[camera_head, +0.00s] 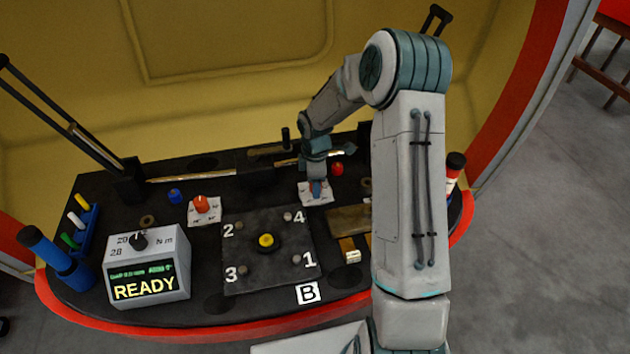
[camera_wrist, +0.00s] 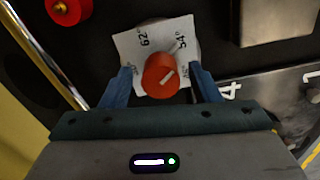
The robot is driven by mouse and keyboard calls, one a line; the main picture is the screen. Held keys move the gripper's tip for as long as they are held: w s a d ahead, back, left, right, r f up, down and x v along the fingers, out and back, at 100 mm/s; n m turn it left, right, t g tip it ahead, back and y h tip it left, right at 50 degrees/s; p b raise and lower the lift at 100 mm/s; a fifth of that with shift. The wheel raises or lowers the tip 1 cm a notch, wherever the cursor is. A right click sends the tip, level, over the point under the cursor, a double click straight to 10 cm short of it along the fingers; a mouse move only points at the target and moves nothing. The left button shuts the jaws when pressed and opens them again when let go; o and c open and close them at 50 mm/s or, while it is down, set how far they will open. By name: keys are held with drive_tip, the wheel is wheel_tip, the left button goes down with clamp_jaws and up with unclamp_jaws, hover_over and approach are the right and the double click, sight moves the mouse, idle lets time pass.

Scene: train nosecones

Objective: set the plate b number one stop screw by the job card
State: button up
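Plate B (camera_head: 268,278) is a dark square plate on the black table, with corners numbered 1 to 4 and a yellow knob (camera_head: 266,240) in its middle. The number one stop screw (camera_head: 296,259) is at its near right corner. My gripper (camera_head: 316,186) is beyond the plate, over a white marked card (camera_head: 305,196). In the wrist view its blue fingers (camera_wrist: 160,84) stand open on either side of a red knob (camera_wrist: 160,75) with a pale pointer line. Gaps show beside the knob. The card reads 62 and 54 degrees; other marks are partly hidden. I cannot make out a job card.
A second red knob (camera_head: 200,203) sits on another white card. Coloured handles (camera_head: 78,222) stand in a blue rack at left. A red-and-black handle (camera_head: 455,165) stands at right.

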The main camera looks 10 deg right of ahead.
wheel_tip(320, 180, up, 14)
drive_tip(key=p, duration=0.1)
idle(0.5)
drive_tip(key=shift+f, duration=0.1)
drive_tip(key=s+r+m+t+p, duration=0.1)
drive_tip(key=s+r+m+p, duration=0.1)
drive_tip(key=s+r+m, duration=0.3)
drive_tip(key=s+r+m+t+p, duration=0.1)
drive_tip(key=s+r+m, duration=0.5)
drive_tip(key=s, duration=0.7)
drive_tip(key=s+r+m+p, duration=0.3)
drive_tip(key=s+r+m, duration=0.2)
drive_tip(key=s, duration=0.4)
drive_tip(key=shift+s+r+t, duration=0.2)
drive_tip(key=shift+r+t, duration=0.1)
drive_tip(key=shift+t, duration=0.1)
idle(0.3)
